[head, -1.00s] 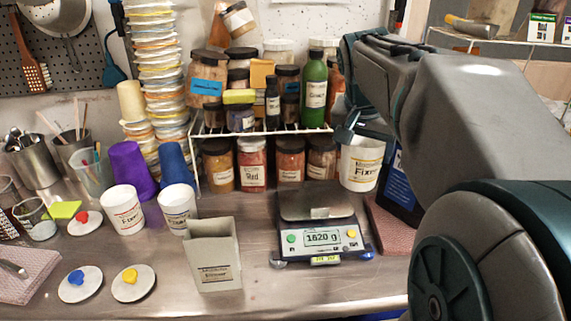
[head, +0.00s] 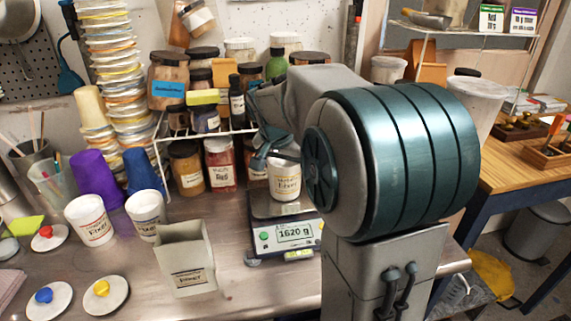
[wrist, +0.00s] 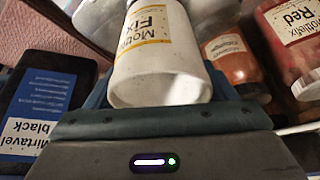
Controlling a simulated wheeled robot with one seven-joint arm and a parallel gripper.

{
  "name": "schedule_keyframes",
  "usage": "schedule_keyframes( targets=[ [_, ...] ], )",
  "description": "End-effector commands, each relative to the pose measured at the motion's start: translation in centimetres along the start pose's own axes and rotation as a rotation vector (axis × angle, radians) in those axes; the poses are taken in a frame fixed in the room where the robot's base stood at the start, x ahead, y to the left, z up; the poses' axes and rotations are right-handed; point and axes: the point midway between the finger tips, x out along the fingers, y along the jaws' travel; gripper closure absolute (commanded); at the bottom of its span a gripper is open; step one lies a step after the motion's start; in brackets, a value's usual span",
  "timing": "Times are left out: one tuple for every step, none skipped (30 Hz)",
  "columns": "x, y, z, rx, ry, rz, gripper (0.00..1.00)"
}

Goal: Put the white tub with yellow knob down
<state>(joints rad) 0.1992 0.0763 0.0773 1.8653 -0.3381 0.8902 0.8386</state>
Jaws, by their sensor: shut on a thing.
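A white tub (head: 285,182) with a yellow-striped label is in my gripper (head: 268,158), over the back of the digital scale (head: 285,236). It looks about upright. The head view does not show clearly whether its base touches the scale's plate. In the wrist view the tub (wrist: 158,72) sits between the fingers of my gripper (wrist: 158,98), which are shut on it. No knob shows on the tub. A white lid with a yellow knob (head: 105,294) lies on the counter at the front left. The scale reads 1620 g.
A grey square container (head: 187,262) stands left of the scale. Two white tubs (head: 90,220) (head: 146,214) and lids with red (head: 46,236) and blue (head: 47,300) knobs are further left. A wire rack of jars (head: 215,135) is behind. Bare counter (head: 255,285) shows in front.

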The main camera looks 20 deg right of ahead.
Motion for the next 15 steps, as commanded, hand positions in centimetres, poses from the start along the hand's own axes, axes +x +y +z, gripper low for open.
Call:
schedule_keyframes(
  targets=[
    [0.07, 0.0, 0.03, 0.0, 0.001, 0.0, 0.52],
    [0.07, 0.0, 0.02, 0.0, 0.001, -0.001, 0.52],
    [0.06, 0.0, 0.01, 0.0, 0.001, -0.001, 0.52],
    [0.05, 0.0, 0.01, 0.0, 0.001, -0.001, 0.52],
    [0.05, 0.0, 0.01, 0.0, 0.001, -0.001, 0.52],
    [0.05, 0.0, 0.01, 0.0, 0.001, -0.001, 0.52],
    [0.07, 0.0, 0.02, 0.0, 0.001, -0.001, 0.52],
    [0.13, 0.0, 0.05, 0.0, 0.001, -0.001, 0.52],
    [0.28, 0.01, 0.11, 0.0, 0.001, -0.001, 0.52],
    [0.4, 0.01, 0.17, 0.0, 0.001, -0.001, 0.52],
    [0.5, 0.01, 0.21, 0.0, 0.001, -0.001, 0.52],
    [0.38, 0.02, 0.16, 0.001, 0.001, 0.0, 0.14],
    [0.35, 0.02, 0.15, 0.001, 0.0, 0.0, 0.05],
    [0.35, 0.02, 0.15, 0.0, 0.0, 0.0, 0.0],
    [0.35, 0.02, 0.15, 0.0, 0.0, 0.0, 0.0]
  ],
)
